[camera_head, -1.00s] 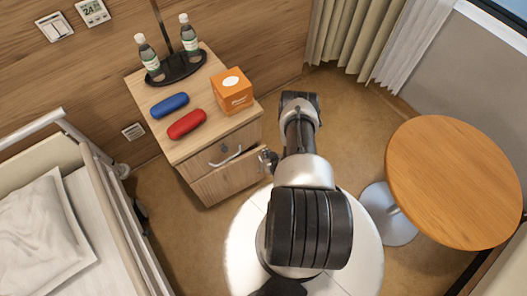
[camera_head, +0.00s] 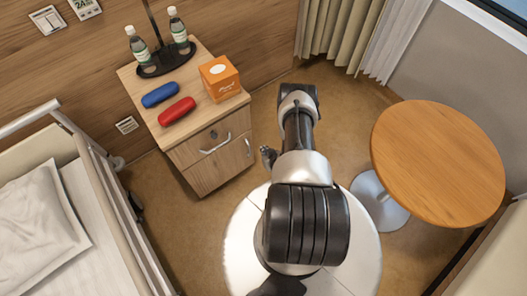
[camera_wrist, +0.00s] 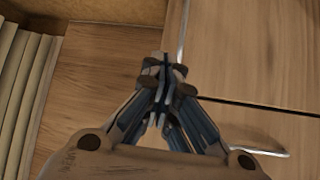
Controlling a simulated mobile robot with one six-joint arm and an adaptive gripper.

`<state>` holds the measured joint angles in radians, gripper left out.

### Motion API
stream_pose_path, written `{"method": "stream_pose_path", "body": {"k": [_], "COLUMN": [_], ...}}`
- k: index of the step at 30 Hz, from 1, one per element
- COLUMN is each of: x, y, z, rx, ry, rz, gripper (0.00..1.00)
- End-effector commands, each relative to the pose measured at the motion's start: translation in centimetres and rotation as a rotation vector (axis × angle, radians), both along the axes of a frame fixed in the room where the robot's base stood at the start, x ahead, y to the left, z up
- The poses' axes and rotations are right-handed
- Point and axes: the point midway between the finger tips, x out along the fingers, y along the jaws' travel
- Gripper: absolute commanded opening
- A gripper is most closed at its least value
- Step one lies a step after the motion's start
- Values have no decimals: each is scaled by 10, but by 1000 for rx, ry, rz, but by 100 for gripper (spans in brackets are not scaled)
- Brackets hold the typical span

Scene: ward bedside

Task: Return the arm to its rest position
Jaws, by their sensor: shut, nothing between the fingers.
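My arm stands up from my white round base in the head view, bent at the elbow. My gripper (camera_head: 268,157) shows small at the left side of the arm, to the right of the bedside cabinet (camera_head: 183,155) and apart from it. In the wrist view my gripper (camera_wrist: 163,75) is shut with nothing between the fingers. Behind it there the wooden cabinet front (camera_wrist: 245,60) shows, with its metal handles.
The cabinet top holds a blue case (camera_head: 160,95), a red case (camera_head: 177,111), an orange box (camera_head: 220,78) and two bottles on a black tray (camera_head: 165,62). A round table (camera_head: 438,165) stands right, a bed (camera_head: 85,225) left. Curtains (camera_head: 335,35) hang behind.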

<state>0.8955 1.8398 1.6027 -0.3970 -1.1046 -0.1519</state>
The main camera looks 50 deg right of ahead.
Motion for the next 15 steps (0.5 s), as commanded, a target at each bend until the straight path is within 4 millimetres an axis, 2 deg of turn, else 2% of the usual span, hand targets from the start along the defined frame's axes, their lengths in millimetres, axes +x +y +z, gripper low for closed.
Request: {"method": "stream_pose_path", "body": {"k": [1,6,9,15], "x": [-7,-33,-43,-53], "y": [-1,4,6,8], "z": [15,37,45,53], "rx": [-3,-2,-2,-4], "ry": [-3,-3,-3,-5], "rz": [-2,-2,-1,2], "gripper": [0,0,0,0]}}
